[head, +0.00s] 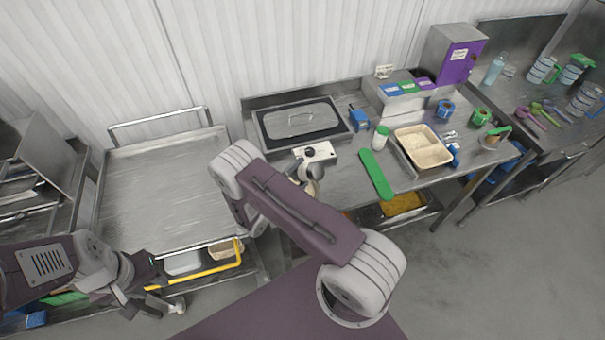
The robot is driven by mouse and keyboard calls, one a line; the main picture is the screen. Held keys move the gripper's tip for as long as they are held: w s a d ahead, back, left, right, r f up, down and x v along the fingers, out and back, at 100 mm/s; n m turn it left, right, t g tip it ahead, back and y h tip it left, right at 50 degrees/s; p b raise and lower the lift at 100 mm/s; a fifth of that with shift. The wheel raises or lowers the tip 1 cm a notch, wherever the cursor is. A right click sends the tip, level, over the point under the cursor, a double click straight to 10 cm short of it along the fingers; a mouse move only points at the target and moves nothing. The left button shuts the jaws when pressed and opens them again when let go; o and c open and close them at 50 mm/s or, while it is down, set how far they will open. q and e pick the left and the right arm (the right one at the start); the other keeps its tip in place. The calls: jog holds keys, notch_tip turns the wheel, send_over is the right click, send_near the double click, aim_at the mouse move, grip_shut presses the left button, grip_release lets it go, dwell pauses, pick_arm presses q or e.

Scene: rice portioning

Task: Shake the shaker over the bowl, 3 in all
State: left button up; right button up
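A small white container with a green top (381,137), which looks like the shaker, stands upright on the steel table beside a tray of pale grains, apart from both grippers. I cannot pick out the bowl with certainty. My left gripper (148,296) is at the lower left, low in front of the steel cart, with its dark fingers apart and nothing seen between them. My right arm crosses the middle of the view. Its gripper end, near the table's front left edge, is largely hidden by the arm, so I cannot tell its state.
The grain tray (446,161) and a green board (376,174) lie on the steel table. A dark-rimmed lidded pan (339,127) sits at its back left. A purple-fronted box (461,62) stands behind. The steel cart top (155,195) at left is bare.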

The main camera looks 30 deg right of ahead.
jog(key=shift+r, duration=0.1)
notch_tip(320, 180, down, 3)
jog(key=b, duration=0.3)
jog(key=shift+f, duration=0.2)
jog(key=shift+r, duration=0.2)
notch_tip(320, 180, up, 3)
jog(key=p, duration=0.3)
jog(key=shift+r, duration=0.2)
jog(key=shift+f, duration=0.15)
jog(key=shift+f+b, duration=1.65)
jog(key=shift+f, duration=0.15)
jog(key=shift+r+p, duration=1.5)
jog(key=shift+r, duration=0.3)
